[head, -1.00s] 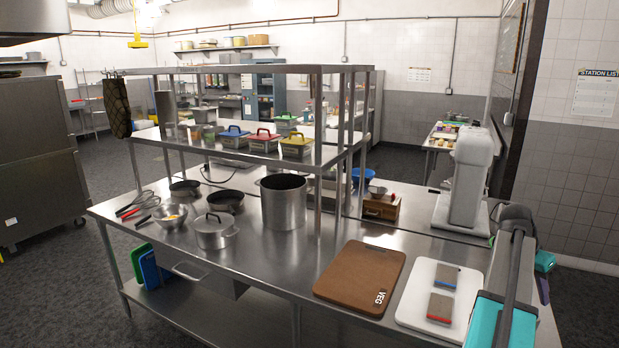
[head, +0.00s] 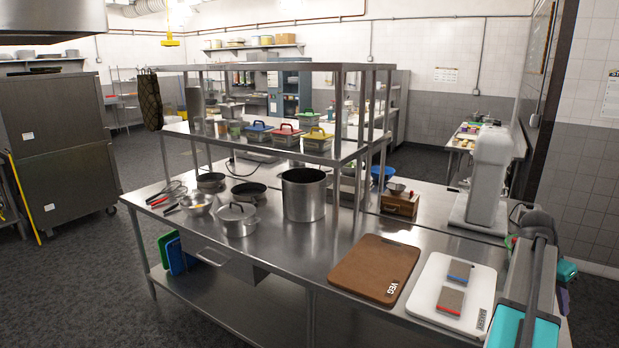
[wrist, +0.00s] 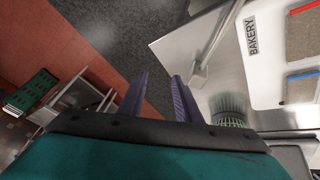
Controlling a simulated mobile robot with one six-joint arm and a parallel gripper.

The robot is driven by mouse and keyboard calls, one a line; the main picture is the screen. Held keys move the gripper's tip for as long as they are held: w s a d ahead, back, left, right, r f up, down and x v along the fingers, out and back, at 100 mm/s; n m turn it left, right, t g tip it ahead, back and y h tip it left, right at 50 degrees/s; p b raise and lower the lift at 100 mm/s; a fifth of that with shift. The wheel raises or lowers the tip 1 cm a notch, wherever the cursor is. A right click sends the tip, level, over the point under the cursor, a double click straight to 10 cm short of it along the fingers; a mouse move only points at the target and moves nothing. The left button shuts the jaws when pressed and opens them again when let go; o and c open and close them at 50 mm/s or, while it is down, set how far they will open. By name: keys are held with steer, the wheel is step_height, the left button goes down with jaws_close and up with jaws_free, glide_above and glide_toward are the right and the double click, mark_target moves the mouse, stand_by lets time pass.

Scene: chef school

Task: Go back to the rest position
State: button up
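My gripper (wrist: 160,98) shows in the wrist view as two purple fingers standing apart with nothing between them. The fingers are over the edge of a steel worktop, with dark floor beyond. In the head view my teal and grey arm is at the lower right, beside the worktop's right end. The fingers are mostly hidden there behind the arm.
The steel worktop (head: 300,262) holds a brown VEG board (head: 375,270), a white BAKERY board (head: 432,305) with two blocks, a tall pot (head: 304,200) and a mixer (head: 490,175). A brush-like round thing (wrist: 228,108) is close right of the fingers.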

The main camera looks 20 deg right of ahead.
steer(key=w+a+f+n+y+b, duration=0.1)
steer(key=w+a+f+n+b, duration=0.1)
steer(key=w+a+f, duration=0.65)
steer(key=w+a+f+n+b, duration=0.2)
steer(key=w+a+f, duration=0.35)
steer(key=f, duration=0.55)
steer(key=w+a+f+n+g+y+b, duration=0.1)
steer(key=w+a+f+n+b, duration=0.15)
steer(key=a+f, duration=1.65)
steer(key=s+a+f+n+g+b, duration=0.1)
steer(key=s+a+f+n, duration=0.15)
steer(key=a+f, duration=0.4)
steer(key=s+a+f+n+y+b, duration=0.1)
steer(key=s+a+f, duration=0.2)
steer(key=a+f, duration=0.3)
steer(key=s+a+f+n+g+b, duration=0.1)
steer(key=s+a+f+n, duration=0.2)
steer(key=a, duration=0.4)
steer(key=s+a+f+n+y+b, duration=0.1)
steer(key=s+a+f+n, duration=0.1)
steer(key=s+a+f, duration=0.3)
steer(key=s+a+f+n+b, duration=0.1)
steer(key=s+a+f+n, duration=0.2)
steer(key=s, duration=0.7)
steer(key=a+f, duration=0.2)
steer(key=a, duration=0.2)
steer(key=shift+a+f+y, duration=0.2)
steer(key=shift+a+y, duration=0.05)
steer(key=shift+y, duration=0.15)
steer(key=shift+s, duration=0.1)
